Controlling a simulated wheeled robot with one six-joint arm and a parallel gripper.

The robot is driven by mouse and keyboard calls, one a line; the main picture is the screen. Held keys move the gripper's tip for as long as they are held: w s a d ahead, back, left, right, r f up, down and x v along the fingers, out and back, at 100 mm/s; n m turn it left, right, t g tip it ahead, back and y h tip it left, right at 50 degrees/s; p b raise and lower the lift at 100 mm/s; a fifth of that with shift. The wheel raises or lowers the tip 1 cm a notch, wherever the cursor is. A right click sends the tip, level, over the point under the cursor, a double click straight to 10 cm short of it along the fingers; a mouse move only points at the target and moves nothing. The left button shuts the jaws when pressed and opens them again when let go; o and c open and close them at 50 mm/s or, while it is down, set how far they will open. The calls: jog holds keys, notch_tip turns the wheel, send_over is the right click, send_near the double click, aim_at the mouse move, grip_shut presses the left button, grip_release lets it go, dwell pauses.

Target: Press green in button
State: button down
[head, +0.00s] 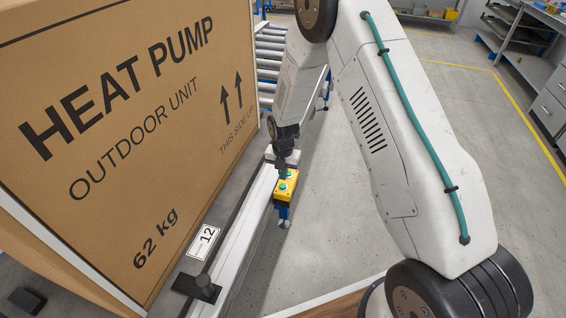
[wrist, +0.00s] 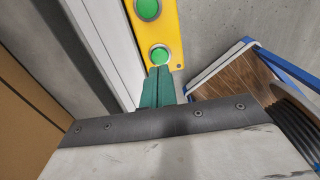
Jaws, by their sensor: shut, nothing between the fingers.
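A yellow control box (head: 284,194) with two green buttons is mounted at the side of the conveyor rail. In the wrist view the yellow box (wrist: 172,32) carries one green button (wrist: 148,8) at the top edge and another green button (wrist: 160,55) lower down. No wording on the box is readable. My gripper (wrist: 160,70) is shut and empty, its teal fingers together with tips at the lower button's near edge. I cannot tell whether they touch it. In the head view my gripper (head: 281,174) is over the box and partly hides it.
A large cardboard heat pump box (head: 130,130) stands on the conveyor at left, close to my arm. A label marked 12 (head: 203,242) is on the rail. A wooden surface with a blue edge (wrist: 235,75) is at right in the wrist view. The floor at right is clear.

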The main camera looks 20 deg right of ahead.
aim_at(283, 186)
jog(key=shift+f, duration=1.85)
